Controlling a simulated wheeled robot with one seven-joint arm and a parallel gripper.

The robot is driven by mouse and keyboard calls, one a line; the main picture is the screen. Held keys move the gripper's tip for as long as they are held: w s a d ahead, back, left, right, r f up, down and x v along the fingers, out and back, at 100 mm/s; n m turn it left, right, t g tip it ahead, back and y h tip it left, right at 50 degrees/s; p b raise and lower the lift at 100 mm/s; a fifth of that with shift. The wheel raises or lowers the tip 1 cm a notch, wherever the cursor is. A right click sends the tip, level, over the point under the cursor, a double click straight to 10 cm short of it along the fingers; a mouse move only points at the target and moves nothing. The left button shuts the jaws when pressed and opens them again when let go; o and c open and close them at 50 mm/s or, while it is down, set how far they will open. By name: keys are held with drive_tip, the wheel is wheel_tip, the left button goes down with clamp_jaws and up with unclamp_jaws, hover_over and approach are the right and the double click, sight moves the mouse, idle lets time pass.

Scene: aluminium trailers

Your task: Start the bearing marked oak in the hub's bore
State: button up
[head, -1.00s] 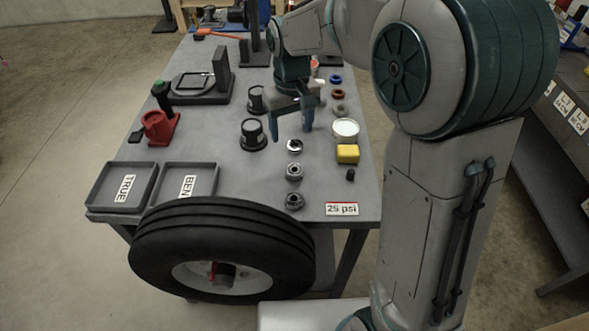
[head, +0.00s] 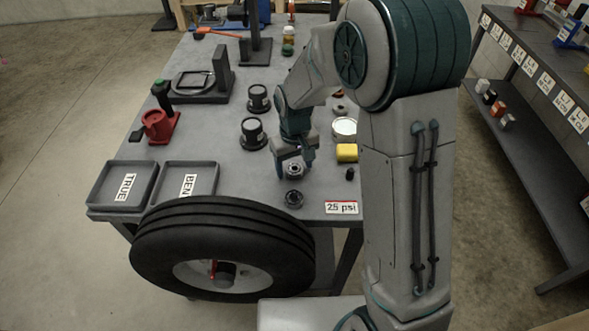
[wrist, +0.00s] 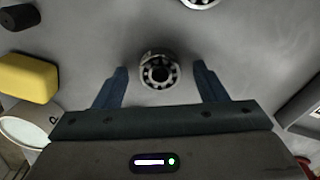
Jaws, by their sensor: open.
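My gripper (head: 294,174) is open and points down at the front part of the table. A metal ring bearing (head: 293,169) lies flat between its fingers; in the wrist view this bearing (wrist: 160,72) is centred with a gap to each finger. A second bearing (head: 294,199) lies nearer the table's front edge, partly seen at the top of the wrist view. No oak mark is readable on either. A wheel with a black tyre (head: 222,218) stands at the table's front, with a dark hub (head: 226,271) at its centre.
Two black flanged cylinders (head: 253,134) stand left of my arm. A yellow block (head: 347,152), a white-topped can (head: 343,129) and a 25 psi card (head: 341,207) are to the right. Two grey trays (head: 123,185) sit at the front left.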

drive_tip(key=c, duration=1.1)
drive_tip(key=shift+r, duration=0.1)
